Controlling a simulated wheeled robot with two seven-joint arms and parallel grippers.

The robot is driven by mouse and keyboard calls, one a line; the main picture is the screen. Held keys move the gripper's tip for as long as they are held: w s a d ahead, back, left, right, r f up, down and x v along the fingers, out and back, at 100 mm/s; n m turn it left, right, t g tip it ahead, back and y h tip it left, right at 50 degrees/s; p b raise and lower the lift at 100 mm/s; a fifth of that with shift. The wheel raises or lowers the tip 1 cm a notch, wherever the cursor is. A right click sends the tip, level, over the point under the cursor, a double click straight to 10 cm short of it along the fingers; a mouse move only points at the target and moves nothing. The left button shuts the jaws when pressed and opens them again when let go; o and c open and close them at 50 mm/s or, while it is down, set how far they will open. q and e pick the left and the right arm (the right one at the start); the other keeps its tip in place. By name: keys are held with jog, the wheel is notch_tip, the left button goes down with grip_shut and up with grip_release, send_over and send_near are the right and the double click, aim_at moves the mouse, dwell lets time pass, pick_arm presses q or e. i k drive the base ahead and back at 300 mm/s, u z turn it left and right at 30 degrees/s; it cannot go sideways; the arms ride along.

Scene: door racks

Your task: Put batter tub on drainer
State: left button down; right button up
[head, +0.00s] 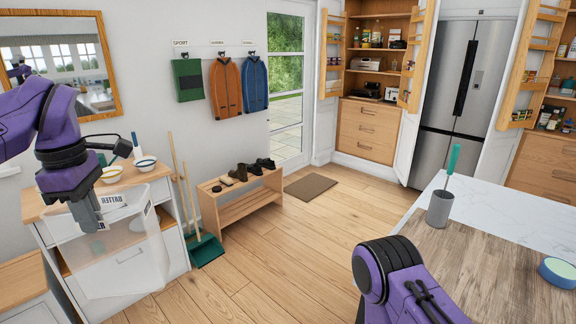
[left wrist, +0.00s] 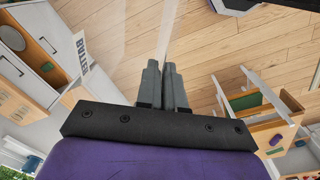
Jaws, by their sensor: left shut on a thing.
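The batter tub (head: 130,262) is a large clear container with a white label reading BATTER, which appears upside down in the head view. It hangs in front of the white cabinet at the left. My left gripper (head: 88,218) points down and is shut on the tub's thin wall near its upper edge. In the left wrist view the two grey fingers (left wrist: 163,85) are close together, with the see-through wall hard to make out and the label (left wrist: 82,52) to the left. I cannot pick out a drainer in either view. My right gripper is out of view; only part of that arm shows.
Bowls (head: 145,163) stand on the wooden top of the white cabinet (head: 130,270). A broom and green dustpan (head: 205,249) lean beside it. A shoe bench (head: 240,203) stands by the wall. A marble and wood counter (head: 495,265) is at right. The middle floor is clear.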

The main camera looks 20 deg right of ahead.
aim_at(524, 208)
jog(key=z, duration=0.05)
jog(key=i, duration=3.05)
jog(key=z, duration=1.95)
jog(key=i, duration=4.65)
jog(key=z, duration=2.55)
jog(key=i, duration=0.95)
jog(key=u, duration=0.05)
